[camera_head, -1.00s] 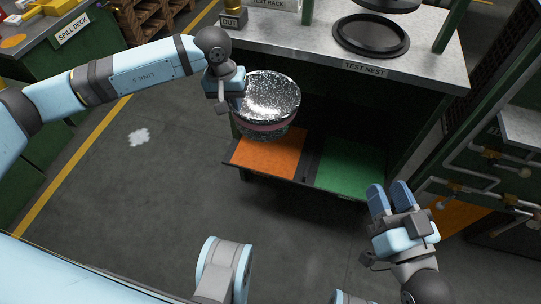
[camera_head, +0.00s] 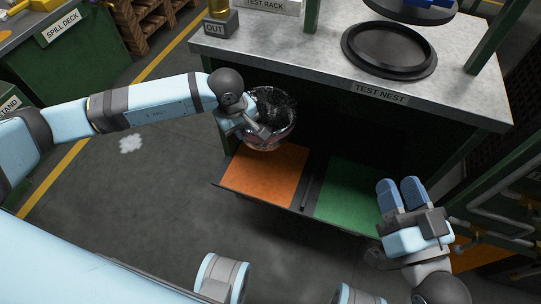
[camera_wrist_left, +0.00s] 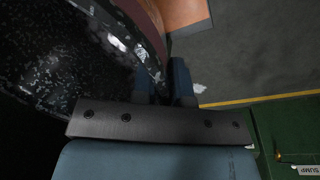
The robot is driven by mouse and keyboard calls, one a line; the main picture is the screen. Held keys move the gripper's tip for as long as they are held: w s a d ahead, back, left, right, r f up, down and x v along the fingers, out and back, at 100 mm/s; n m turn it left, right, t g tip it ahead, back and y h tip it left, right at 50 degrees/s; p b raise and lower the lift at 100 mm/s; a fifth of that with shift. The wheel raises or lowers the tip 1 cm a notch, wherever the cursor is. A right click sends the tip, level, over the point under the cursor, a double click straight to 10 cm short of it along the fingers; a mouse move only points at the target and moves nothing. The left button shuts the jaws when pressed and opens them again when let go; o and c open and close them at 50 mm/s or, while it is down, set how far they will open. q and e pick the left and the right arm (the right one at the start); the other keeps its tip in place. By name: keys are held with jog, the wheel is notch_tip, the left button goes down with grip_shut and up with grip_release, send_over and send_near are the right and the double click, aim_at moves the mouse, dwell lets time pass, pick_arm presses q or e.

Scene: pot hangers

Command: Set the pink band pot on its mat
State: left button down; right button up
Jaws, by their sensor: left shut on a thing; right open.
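The pot (camera_head: 279,104) is dark and speckled; its pink band (camera_wrist_left: 151,22) shows in the left wrist view. My left gripper (camera_head: 262,131) is shut on the pot's near left side and covers part of it. The pot is at the back edge of the orange mat (camera_head: 262,181), under the bench top's front edge. I cannot tell whether it touches the mat. A green mat (camera_head: 347,197) lies to the right, bare. My right gripper (camera_head: 402,190) is open and empty, at the green mat's right edge in the picture.
The grey bench top (camera_head: 300,57) overhangs the mats and carries a black round nest (camera_head: 389,52) marked TEST NEST. A dark divider (camera_head: 311,190) lies between the mats. Green posts and pipes stand at the right. The floor in front is clear.

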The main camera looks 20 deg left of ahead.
pick_arm(q)
jog(key=shift+w+f, duration=0.2)
notch_tip(320, 180, down, 19)
jog(key=b, duration=0.7)
jog(key=shift+s+f, duration=0.1)
jog(key=shift+f, duration=0.3)
jog(key=c, duration=1.1)
grip_release()
pick_arm(e)
notch_tip(320, 180, down, 7)
jog(key=w+n+g, duration=0.1)
jog(key=n, duration=0.1)
jog(key=shift+w+r+g, duration=0.2)
jog(key=shift+g, duration=0.2)
